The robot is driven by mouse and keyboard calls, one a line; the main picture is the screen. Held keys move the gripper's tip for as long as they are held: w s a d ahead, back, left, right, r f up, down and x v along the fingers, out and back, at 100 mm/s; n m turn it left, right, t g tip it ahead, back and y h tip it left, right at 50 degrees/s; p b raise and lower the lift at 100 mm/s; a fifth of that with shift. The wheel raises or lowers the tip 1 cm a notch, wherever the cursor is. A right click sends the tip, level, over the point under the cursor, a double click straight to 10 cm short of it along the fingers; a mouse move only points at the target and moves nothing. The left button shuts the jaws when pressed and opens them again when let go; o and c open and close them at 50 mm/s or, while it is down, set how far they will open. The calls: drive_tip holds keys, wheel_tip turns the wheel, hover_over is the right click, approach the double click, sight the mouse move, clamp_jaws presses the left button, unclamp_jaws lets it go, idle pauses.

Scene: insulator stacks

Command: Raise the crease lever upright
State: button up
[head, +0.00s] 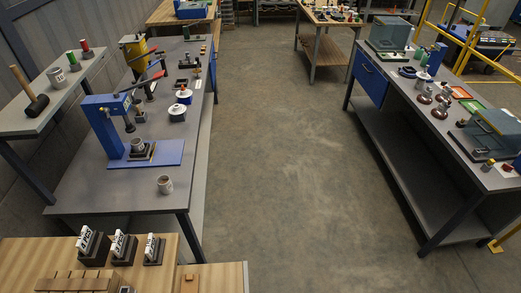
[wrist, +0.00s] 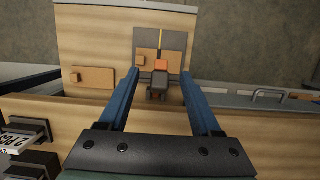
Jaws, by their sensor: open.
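My gripper (wrist: 160,74) is open in the wrist view, its two blue fingers spread apart. Between the fingertips in the picture is a small dark fitting (wrist: 159,87) with an orange block (wrist: 161,64) at its top. It may be the crease lever, but its tilt and its distance from the fingers cannot be told. Behind it, two dark grey plates (wrist: 146,42) with a yellow line between them lie on a pale wooden board (wrist: 100,30). No contact with the fingers is visible. My gripper does not show in the head view.
In the head view, a wooden bench (head: 215,278) at the bottom left holds several label holders (head: 93,247). A grey workbench (head: 85,195) beyond it carries a blue press (head: 101,125) with a red-handled lever. The middle floor (head: 275,140) is clear.

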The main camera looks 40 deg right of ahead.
drive_tip(key=s+d+r+p, duration=0.3)
drive_tip(key=d+r+p, duration=0.1)
drive_tip(key=p, duration=0.2)
idle(0.4)
drive_tip(key=shift+d, duration=0.1)
idle(0.3)
